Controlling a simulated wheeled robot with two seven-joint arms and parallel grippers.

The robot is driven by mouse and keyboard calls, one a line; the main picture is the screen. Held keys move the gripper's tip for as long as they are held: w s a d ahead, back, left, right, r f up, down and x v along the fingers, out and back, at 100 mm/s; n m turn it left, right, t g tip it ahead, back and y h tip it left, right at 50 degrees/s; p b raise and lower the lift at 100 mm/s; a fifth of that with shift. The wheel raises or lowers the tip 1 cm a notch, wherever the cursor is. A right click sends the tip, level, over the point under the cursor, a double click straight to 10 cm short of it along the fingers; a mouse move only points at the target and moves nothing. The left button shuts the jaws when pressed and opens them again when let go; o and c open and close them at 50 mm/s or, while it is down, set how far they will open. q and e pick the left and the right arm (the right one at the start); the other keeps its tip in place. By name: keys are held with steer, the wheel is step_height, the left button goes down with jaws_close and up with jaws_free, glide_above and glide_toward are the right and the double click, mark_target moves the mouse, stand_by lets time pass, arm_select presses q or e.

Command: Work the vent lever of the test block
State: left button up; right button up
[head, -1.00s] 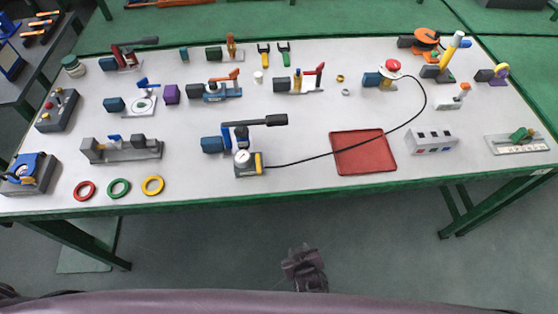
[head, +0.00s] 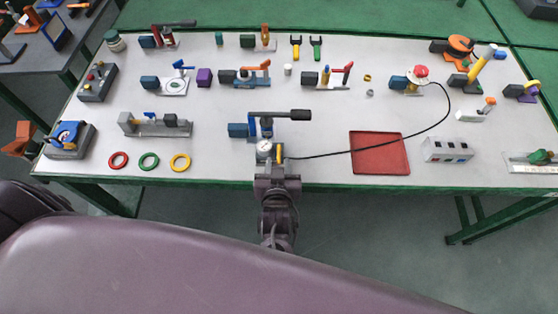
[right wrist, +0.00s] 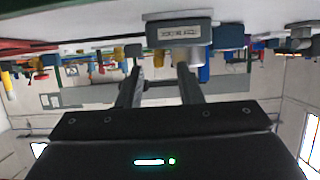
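The test block (head: 264,158) is a small grey block with a round white gauge at the front edge of the table. A yellow lever-like piece (head: 279,153) stands at its right side. I cannot tell for sure that it is the vent lever. My right gripper (head: 278,172) is just in front of the block. Its fingers (right wrist: 160,72) are apart, with nothing seen between them. My left gripper is not in view.
A long black-handled lever (head: 281,114) with a blue box stands behind the block. A black hose runs right past a red tray (head: 380,153) to a red-topped device (head: 420,73). Coloured rings (head: 149,161) lie to the left.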

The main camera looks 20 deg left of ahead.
steer(key=shift+w+a+f, duration=0.1)
steer(key=shift+w+f, duration=0.1)
steer(key=shift+w, duration=0.25)
steer(key=shift+c, duration=0.2)
jaws_close()
